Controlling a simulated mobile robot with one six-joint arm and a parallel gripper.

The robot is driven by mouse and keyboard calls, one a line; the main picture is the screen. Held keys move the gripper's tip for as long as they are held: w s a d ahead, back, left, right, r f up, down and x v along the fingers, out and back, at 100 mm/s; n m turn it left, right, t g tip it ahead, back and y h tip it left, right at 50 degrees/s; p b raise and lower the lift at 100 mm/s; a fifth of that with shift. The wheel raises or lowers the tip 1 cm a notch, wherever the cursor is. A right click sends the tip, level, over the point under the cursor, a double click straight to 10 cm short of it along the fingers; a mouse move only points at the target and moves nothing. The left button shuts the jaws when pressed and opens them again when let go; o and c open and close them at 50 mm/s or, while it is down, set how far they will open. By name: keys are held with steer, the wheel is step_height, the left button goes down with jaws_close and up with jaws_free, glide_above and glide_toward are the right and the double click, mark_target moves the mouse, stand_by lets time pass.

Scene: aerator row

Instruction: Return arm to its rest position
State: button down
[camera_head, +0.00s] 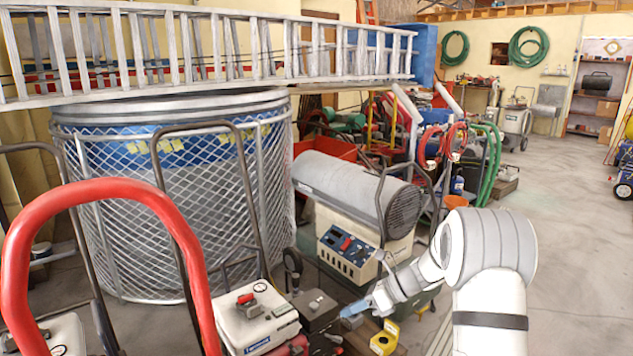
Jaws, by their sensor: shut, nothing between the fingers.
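My arm enters at the lower right and bends to the left. My gripper (354,310) is at its end, pointing left and down, low in front of the grey cylindrical heater (345,188). The gripper is small in the picture; its fingers look shut with nothing held. A yellow object (384,340) lies just below and right of the fingertips. A white-topped engine unit (255,318) stands to the left of the gripper.
A red curved handle (22,240) rises at the left front. A mesh-sided tank (180,215) stands behind it, with an aluminium ladder (215,52) across its top. Hoses and machines crowd the middle back. Open concrete floor (575,230) lies on the right.

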steer(key=s+d+r+n+h+p, duration=0.2)
steer(key=s+r+n+h+p, duration=0.1)
steer(key=s+r+n+p, duration=0.3)
steer(key=s+d+r+n+t+h+p, duration=0.1)
steer(key=s+d+r+n+h+p, duration=0.1)
steer(key=s+r+n+h+p, duration=0.2)
steer(key=s+d+r+n+t+h+p, duration=0.1)
steer(key=s+r+n+h+p, duration=0.3)
steer(key=s+r+n+p, duration=0.5)
steer(key=s+d+r+n, duration=0.1)
steer(key=s+r+n, duration=0.4)
steer(key=s+r, duration=0.6)
steer(key=shift+s+d+r+p, duration=0.2)
steer(key=shift+r+p, duration=0.2)
steer(key=shift+r, duration=0.4)
